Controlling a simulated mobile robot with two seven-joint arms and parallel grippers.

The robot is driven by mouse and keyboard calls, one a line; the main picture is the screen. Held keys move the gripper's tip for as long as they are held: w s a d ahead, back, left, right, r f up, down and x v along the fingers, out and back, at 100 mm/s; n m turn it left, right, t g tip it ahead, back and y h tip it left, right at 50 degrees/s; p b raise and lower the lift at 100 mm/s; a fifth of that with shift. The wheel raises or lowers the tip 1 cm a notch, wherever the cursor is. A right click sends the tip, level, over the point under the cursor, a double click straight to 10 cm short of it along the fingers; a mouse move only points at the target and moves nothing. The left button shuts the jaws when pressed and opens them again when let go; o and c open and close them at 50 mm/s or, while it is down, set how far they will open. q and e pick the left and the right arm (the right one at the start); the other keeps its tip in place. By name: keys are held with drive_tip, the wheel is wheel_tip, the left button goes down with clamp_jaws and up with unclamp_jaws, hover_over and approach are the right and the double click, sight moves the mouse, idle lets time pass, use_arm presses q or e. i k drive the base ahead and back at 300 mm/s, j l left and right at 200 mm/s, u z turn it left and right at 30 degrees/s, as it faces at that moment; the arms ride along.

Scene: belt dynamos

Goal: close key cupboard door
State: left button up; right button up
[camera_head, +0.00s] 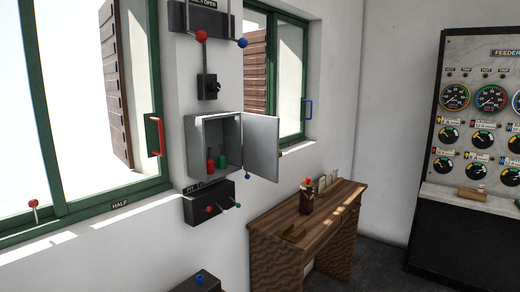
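The grey key cupboard (192,147) is mounted on the white wall between two windows, near the middle of the head view. Its door (262,147) is hinged on the right side and stands wide open, swung out to the right. A red item (211,166) and a green item (221,161) stand inside on the cupboard's floor. Neither of my grippers shows in the view.
A black box with small levers (208,204) sits on the wall just below the cupboard. A lever with a red knob (201,37) is above it. A wooden desk (300,232) with a bottle stands to the right. A gauge panel (480,120) is at far right.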

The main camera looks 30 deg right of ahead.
sight(262, 153)
drive_tip(key=i+l+u, duration=0.2)
drive_tip(key=l, duration=0.8)
drive_tip(key=i+l+u, duration=0.15)
drive_tip(key=l, duration=0.85)
drive_tip(key=i+l+u, duration=0.2)
drive_tip(key=l, duration=0.85)
drive_tip(key=l+u, duration=0.15)
drive_tip(key=l, duration=0.9)
drive_tip(key=k, duration=0.5)
